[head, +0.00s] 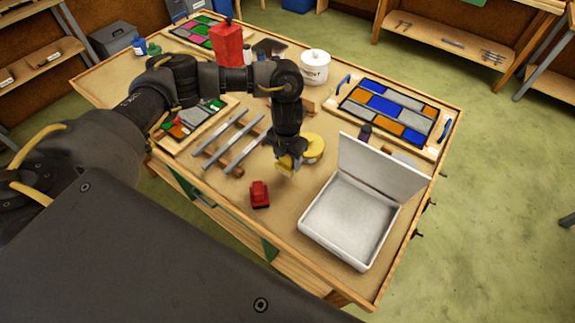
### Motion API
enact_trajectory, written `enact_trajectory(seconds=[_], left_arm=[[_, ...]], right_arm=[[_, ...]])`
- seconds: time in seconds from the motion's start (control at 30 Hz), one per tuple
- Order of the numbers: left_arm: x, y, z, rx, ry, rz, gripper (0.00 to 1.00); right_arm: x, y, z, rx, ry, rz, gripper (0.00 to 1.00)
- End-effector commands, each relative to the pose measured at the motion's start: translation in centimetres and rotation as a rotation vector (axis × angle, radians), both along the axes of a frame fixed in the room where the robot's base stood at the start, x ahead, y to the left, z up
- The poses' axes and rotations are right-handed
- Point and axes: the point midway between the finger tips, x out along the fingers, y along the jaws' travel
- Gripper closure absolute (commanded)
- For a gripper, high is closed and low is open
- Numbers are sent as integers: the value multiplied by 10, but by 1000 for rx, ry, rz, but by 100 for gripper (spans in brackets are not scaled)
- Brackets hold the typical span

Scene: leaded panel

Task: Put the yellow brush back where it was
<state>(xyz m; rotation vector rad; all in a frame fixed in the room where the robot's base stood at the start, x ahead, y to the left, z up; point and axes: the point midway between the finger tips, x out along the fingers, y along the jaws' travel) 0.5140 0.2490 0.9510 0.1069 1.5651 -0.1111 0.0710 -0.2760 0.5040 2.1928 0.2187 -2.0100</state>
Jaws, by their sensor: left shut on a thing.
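My left gripper (287,161) hangs over the middle of the workbench, pointing down. It is shut on a small yellow thing that looks like the yellow brush (284,169). Only part of it shows below and beside the fingers. I cannot tell whether it touches the bench top. My right gripper is not in view.
A round yellow thing (315,146) lies just right of the gripper. A red tool (260,194) lies in front of it, grey lead strips on a wooden rack (228,146) to its left. An open white case (350,215) stands right, a colored panel (386,114) behind.

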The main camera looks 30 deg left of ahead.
Motion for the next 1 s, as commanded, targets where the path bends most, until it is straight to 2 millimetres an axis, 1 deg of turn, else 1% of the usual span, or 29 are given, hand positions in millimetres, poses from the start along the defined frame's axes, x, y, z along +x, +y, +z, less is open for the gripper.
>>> enact_trajectory(seconds=[0.03, 0.1, 0.2, 0.3, 0.4, 0.5, 0.77, 0.8, 0.93, 1.0], left_arm=[[0, 0, -3, 0, 1, 1, 64], [-1, -1, -13, 0, 6, 2, 64], [-2, -1, -29, -1, 5, 2, 64], [-1, -1, -39, -1, 3, 1, 64], [0, -1, -42, 0, 2, 0, 64], [0, -1, -41, 0, 1, 0, 64], [0, 0, -47, 0, 1, 0, 64], [0, 0, -45, 1, 2, 0, 37], [0, 0, -45, 1, 2, 0, 20], [0, 0, -45, 1, 2, 0, 20]], right_arm=[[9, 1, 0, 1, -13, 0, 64], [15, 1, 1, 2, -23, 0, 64], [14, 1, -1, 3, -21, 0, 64], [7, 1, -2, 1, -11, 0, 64], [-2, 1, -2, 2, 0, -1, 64], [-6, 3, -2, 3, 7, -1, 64], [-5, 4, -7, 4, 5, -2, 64], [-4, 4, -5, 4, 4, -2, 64], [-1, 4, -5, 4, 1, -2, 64], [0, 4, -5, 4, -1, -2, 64]])
